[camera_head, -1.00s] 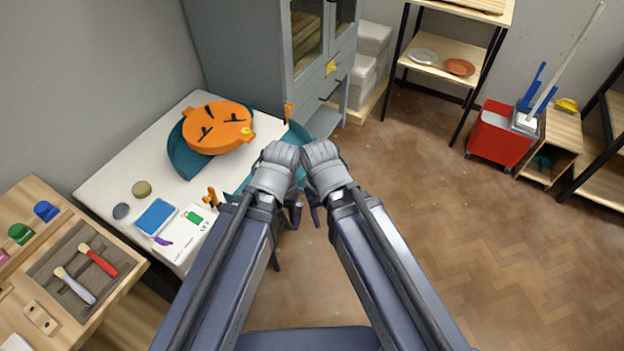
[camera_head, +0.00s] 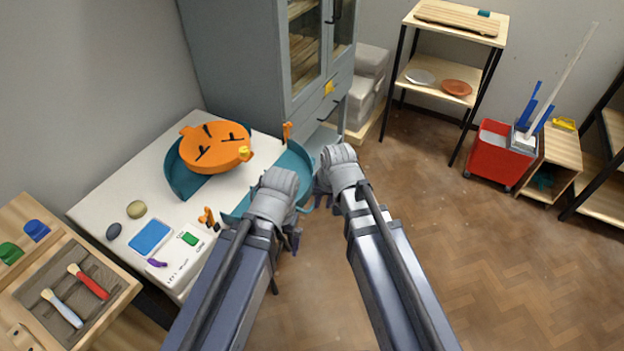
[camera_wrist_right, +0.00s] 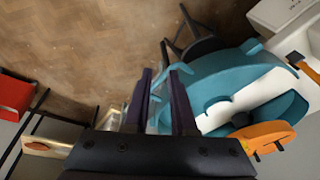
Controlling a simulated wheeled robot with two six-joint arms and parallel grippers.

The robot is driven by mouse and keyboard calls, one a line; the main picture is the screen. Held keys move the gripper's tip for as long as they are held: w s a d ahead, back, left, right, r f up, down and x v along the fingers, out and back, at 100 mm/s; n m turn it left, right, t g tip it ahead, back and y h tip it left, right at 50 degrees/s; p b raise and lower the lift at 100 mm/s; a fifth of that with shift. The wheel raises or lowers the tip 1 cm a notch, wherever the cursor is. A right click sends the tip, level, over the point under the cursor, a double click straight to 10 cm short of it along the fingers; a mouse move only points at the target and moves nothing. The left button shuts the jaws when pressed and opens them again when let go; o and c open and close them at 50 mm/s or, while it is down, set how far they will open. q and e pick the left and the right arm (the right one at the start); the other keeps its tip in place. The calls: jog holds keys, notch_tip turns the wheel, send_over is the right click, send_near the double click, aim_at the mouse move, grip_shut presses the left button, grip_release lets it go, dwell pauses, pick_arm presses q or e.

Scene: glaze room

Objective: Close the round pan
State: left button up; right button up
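An orange round piece (camera_head: 205,152) with dark marks and a yellow knob sits partly over a teal curved piece (camera_head: 180,180) on the white table. A larger teal rounded thing (camera_head: 298,160) with orange parts (camera_head: 208,218) is half hidden behind my arms; it also shows in the right wrist view (camera_wrist_right: 225,75). I cannot tell which of these is the round pan. My right gripper (camera_wrist_right: 161,105) has its dark fingers apart, beside the larger teal thing. My left gripper (camera_head: 292,240) is over the table's right side, its fingers mostly hidden by its wrist.
The white table (camera_head: 105,190) also holds a blue pad (camera_head: 150,237) and two stones. A wooden tool tray (camera_head: 75,300) is at the lower left. A grey cabinet (camera_head: 235,60) stands behind. A red bucket (camera_head: 498,152) is at the right; the floor between is open.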

jog(key=w+d+m+t, duration=0.1)
jog(key=w, duration=0.3)
jog(key=w+d+m+t+y+b, duration=0.1)
jog(key=w+d+m, duration=0.1)
jog(key=w, duration=0.3)
jog(key=w+d+m+t+b, duration=0.1)
jog(key=w+d+m+t, duration=0.1)
jog(key=w, duration=0.3)
jog(key=shift+d+r, duration=0.25)
grip_shut()
pick_arm(q)
notch_tip(320, 180, down, 11)
jog(key=b, duration=0.8)
pick_arm(e)
jog(key=w+a+f, duration=0.5)
jog(key=w+f, duration=0.2)
jog(key=w, duration=0.1)
jog(key=shift+a+f+y, duration=0.15)
jog(key=shift+f+y, duration=0.15)
jog(key=shift+f, duration=0.1)
jog(key=w+a, duration=0.3)
jog(key=a, duration=0.1)
jog(key=w+a, duration=0.2)
jog(key=a, duration=0.3)
jog(key=w+a, duration=0.3)
jog(key=a, duration=0.1)
jog(key=shift+w+a, duration=0.5)
jog(key=shift+a, duration=0.2)
jog(key=shift+a+r, duration=0.1)
